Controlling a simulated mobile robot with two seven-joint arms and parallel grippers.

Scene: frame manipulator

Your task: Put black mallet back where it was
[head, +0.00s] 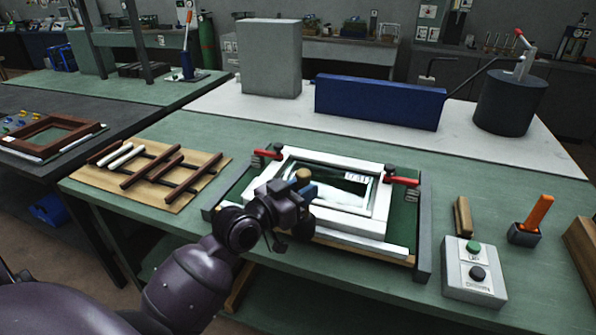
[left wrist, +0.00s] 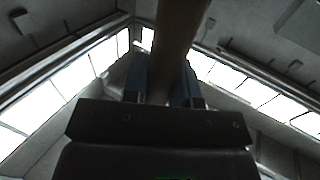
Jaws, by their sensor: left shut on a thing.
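My left gripper (head: 308,190) is shut on a brown wooden handle, which appears to be that of the black mallet (head: 303,175). The rounded handle end sticks up above the blue fingers in the head view. A dark rounded shape just below the fingers may be the mallet's head, but the gripper and wrist partly hide it. In the left wrist view the brown handle (left wrist: 178,40) runs between the two blue fingers (left wrist: 163,85). The gripper is over the near left part of a white frame (head: 368,228). My right gripper is not in view.
The frame sits in a fixture with red-handled clamps (head: 402,180). To its right are a two-button control box (head: 474,270), a wooden piece (head: 463,216) and an orange-handled tool with a dark head (head: 525,222). Brown and white strips lie on a board (head: 150,172) at left.

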